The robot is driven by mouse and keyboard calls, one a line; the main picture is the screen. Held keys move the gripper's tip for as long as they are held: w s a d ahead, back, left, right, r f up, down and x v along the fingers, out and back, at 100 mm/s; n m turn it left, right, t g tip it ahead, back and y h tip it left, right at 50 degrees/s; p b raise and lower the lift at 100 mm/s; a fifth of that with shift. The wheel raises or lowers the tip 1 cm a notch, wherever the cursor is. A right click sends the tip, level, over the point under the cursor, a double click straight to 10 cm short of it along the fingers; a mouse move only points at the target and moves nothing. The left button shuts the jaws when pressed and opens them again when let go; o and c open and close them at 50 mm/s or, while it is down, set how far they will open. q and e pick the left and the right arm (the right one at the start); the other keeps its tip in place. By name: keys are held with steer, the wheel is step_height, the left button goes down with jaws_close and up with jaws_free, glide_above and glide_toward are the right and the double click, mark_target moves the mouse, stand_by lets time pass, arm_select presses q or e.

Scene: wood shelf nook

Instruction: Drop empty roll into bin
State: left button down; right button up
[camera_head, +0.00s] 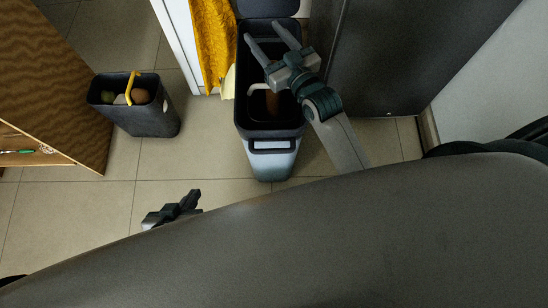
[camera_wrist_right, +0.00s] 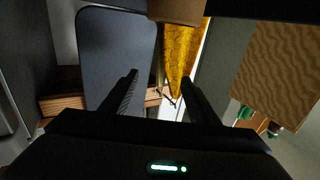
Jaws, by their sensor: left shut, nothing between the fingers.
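The tall bin (camera_head: 270,146) stands open on the floor, with a dark rim and a pale lower body. My left gripper (camera_head: 190,200) is shut and empty, low over the floor to the left of the bin, partly hidden by my own body.
A smaller dark container (camera_head: 150,118) with roundish items and a yellow handle stands to the left. A yellow cloth (camera_head: 213,40) hangs beside the bin. A wooden cabinet (camera_head: 60,90) is at far left, a dark panel (camera_head: 400,55) at right. Tiled floor between the containers is clear.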

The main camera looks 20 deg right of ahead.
steer(key=shift+s, duration=0.1)
arm_select(q)
steer(key=shift+s+a+f+g+p, duration=0.2)
steer(key=shift+s+a+g+p, duration=0.1)
steer(key=shift+a+p, duration=0.2)
arm_select(e)
steer(key=v, duration=1.7)
steer(key=shift+s, duration=0.1)
arm_select(q)
steer(key=shift+a, duration=0.1)
